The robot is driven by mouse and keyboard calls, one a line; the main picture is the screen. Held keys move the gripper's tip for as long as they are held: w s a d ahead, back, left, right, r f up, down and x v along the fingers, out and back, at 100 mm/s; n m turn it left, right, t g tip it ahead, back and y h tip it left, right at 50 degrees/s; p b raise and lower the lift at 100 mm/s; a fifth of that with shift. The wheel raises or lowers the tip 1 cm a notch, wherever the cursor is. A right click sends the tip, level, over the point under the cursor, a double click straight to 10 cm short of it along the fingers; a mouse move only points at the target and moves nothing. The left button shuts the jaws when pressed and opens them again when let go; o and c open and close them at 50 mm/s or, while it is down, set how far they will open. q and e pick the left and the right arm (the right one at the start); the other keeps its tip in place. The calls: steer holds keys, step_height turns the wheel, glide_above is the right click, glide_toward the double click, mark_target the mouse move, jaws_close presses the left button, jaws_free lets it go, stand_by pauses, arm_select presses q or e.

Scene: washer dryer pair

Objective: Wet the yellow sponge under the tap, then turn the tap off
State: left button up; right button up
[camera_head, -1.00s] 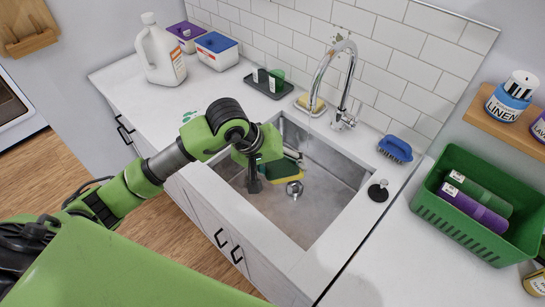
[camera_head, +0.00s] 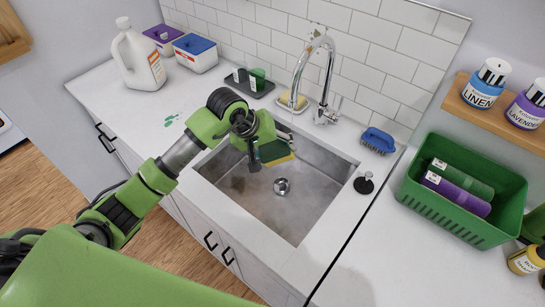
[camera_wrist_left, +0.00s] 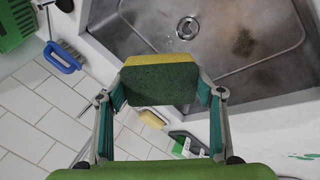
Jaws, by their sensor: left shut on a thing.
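My left gripper (camera_head: 268,148) is shut on the sponge (camera_head: 283,161), which has a dark green pad and a yellow side. It holds the sponge above the back part of the sink basin (camera_head: 305,205), near the spout. In the left wrist view the sponge (camera_wrist_left: 160,80) sits between both fingers. The chrome tap (camera_head: 325,75) arches over the back of the sink, with its lever (camera_head: 335,106) at its right side. I cannot clearly tell whether water is running now. My right gripper is not in view.
Behind the sink stand a dish with another yellow sponge (camera_head: 292,99) and a dark tray (camera_head: 247,84) with a green cup. A blue brush (camera_head: 378,141) and a black stopper (camera_head: 364,184) lie on the right. A green basket (camera_head: 465,235) stands farther right.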

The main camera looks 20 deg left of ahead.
mark_target(277, 141)
arm_select(q)
steer(key=shift+w+f, duration=0.2)
steer(key=shift+w, duration=0.35)
steer(key=w+f+b, duration=0.1)
steer(key=w+b, duration=0.4)
steer(key=w, duration=0.1)
steer(key=shift+a, duration=0.35)
steer(key=shift+s+p, duration=0.3)
steer(key=shift+s, duration=0.9)
steer(key=shift+s+d, duration=0.2)
steer(key=shift+s, duration=1.2)
steer(key=shift+s+d, duration=0.2)
steer(key=shift+s, duration=1.2)
